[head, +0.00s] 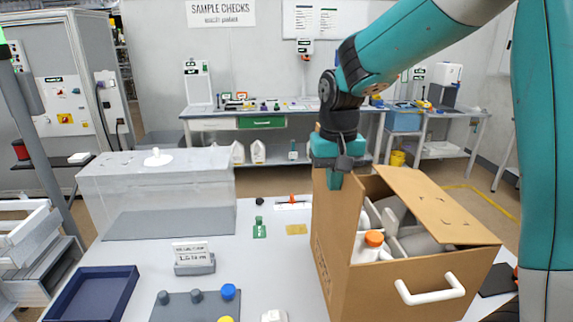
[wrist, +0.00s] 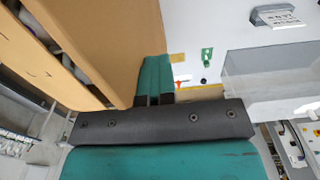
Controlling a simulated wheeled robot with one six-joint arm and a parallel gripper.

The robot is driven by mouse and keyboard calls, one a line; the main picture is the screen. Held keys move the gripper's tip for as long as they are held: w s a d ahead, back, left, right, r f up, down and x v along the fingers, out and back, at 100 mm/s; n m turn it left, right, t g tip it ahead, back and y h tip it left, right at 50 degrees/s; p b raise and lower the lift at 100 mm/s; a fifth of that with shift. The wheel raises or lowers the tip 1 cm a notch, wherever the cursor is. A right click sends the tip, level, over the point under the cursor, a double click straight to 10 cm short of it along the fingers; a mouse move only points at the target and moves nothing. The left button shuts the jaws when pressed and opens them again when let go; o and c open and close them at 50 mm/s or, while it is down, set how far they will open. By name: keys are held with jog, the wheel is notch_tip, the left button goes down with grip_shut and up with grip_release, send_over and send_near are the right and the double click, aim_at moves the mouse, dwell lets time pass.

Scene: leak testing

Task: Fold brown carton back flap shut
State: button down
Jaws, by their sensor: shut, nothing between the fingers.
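The brown carton (head: 390,288) stands at the right of the table in the head view, with an orange-capped bottle (head: 372,242) and grey and white contents showing. A flap (head: 440,205) lies slanted over its right part. Brown board (head: 372,186) shows at the back edge beside my gripper; I cannot tell its fold angle. My gripper (head: 335,182) is shut and empty at the carton's back left corner, pointing down. In the wrist view the shut teal fingers (wrist: 154,70) are beside a tan carton panel (wrist: 105,35); I cannot tell whether they touch it.
A clear box (head: 155,190) stands at the left of the table. A blue tray (head: 92,292), a label stand (head: 194,258) and a grey plate with knobs (head: 190,308) are in front. A workbench stands behind.

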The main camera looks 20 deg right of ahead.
jog(key=shift+s+d+f, duration=0.2)
jog(key=shift+d, duration=0.25)
jog(key=shift+s+d+f, duration=0.15)
jog(key=shift+s+d, duration=0.05)
jog(key=shift+d, duration=0.2)
jog(key=shift+s+d, duration=0.25)
jog(key=shift+d, duration=0.9)
jog(key=shift+r+p, duration=0.25)
jog(key=shift+p, duration=0.1)
notch_tip(320, 180, up, 8)
jog(key=p, duration=0.7)
jog(key=shift+f, duration=0.1)
